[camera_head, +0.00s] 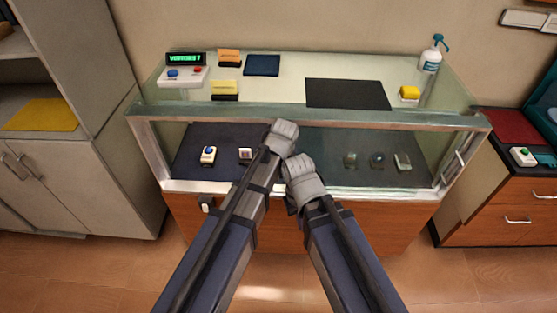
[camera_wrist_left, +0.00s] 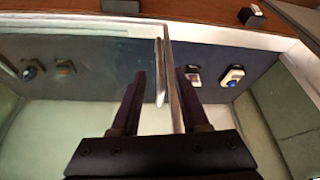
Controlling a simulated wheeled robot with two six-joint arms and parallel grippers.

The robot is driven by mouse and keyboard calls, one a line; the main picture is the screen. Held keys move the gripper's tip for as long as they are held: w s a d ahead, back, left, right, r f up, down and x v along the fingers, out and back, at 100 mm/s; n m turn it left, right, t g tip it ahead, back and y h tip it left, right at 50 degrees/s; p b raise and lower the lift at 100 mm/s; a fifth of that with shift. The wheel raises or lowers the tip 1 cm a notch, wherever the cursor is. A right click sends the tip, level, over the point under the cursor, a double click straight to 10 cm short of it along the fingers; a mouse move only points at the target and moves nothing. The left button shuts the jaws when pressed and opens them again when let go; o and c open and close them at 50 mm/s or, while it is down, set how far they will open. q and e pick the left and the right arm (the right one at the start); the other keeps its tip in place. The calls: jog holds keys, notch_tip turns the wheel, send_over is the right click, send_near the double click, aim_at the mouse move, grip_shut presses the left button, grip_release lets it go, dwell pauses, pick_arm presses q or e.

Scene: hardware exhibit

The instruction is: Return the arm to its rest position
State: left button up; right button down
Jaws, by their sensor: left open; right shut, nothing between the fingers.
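My left arm comes in from the lower left of the head view, and its grey wrist end (camera_head: 282,136) is in front of the display case (camera_head: 300,116). In the left wrist view my left gripper (camera_wrist_left: 158,88) is open, its two dark fingers apart. The edge of a glass pane (camera_wrist_left: 174,85) with a slim handle (camera_wrist_left: 160,72) shows between the fingers; I cannot tell whether they touch it. My right gripper (camera_head: 300,170) is beside the left wrist, close to it, shut and empty; its fingers are mostly hidden.
A blue-button device (camera_head: 208,155) and several small items stand inside the case. A cabinet (camera_head: 45,180) stands left, drawers (camera_head: 510,219) right.

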dwell(0.4)
pick_arm(q)
jog(key=s+a+f+m+g, duration=0.2)
jog(key=s+a+g, duration=0.2)
jog(key=s+a, duration=1.25)
jog(key=s+d+m, duration=0.3)
jog(key=s+d, duration=0.1)
jog(key=d, duration=0.7)
jog(key=shift+s+r+m+g, duration=0.2)
jog(key=shift+s+m+g, duration=0.1)
jog(key=shift+g, duration=0.1)
